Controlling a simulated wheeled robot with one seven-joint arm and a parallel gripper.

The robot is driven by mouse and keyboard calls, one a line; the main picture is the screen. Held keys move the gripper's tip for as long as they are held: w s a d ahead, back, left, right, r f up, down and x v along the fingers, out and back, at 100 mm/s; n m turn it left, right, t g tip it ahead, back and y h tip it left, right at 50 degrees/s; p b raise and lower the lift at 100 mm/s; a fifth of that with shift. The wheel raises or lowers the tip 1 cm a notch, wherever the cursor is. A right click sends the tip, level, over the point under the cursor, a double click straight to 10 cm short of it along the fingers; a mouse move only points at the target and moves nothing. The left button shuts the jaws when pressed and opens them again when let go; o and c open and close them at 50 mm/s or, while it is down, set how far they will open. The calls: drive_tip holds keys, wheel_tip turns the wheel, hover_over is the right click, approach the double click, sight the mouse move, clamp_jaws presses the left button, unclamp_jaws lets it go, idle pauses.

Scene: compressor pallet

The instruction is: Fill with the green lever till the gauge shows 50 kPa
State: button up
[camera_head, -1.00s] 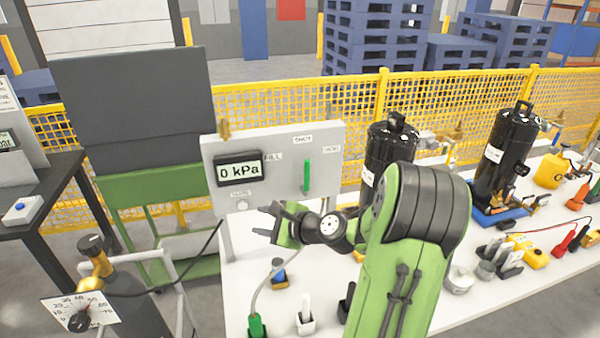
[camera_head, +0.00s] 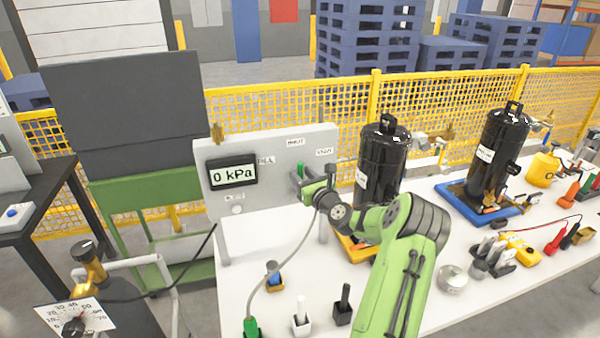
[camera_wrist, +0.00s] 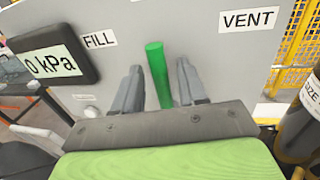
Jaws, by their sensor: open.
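The green lever (camera_wrist: 157,75) stands upright on the grey panel (camera_head: 262,160). In the head view only its upper end (camera_head: 300,170) shows; my arm hides the rest. My gripper (camera_wrist: 155,88) is open, with one finger on each side of the lever and a gap visible on both sides. In the head view my gripper (camera_head: 314,182) is at the panel's right part. The gauge display (camera_head: 233,173) reads 0 kPa; it also shows in the wrist view (camera_wrist: 50,63). The FILL label (camera_wrist: 99,40) is left of the lever, the VENT label (camera_wrist: 248,20) right of it.
A black compressor (camera_head: 382,172) stands close right of the panel, and another (camera_head: 498,150) stands further right. Small tools, a white holder (camera_head: 300,322) and a green-ended hose (camera_head: 251,326) are at the table's front. A dial (camera_head: 75,322) is at lower left.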

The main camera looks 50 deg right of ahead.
drive_tip(key=shift+x, duration=0.85)
drive_tip(key=shift+c, duration=0.2)
clamp_jaws()
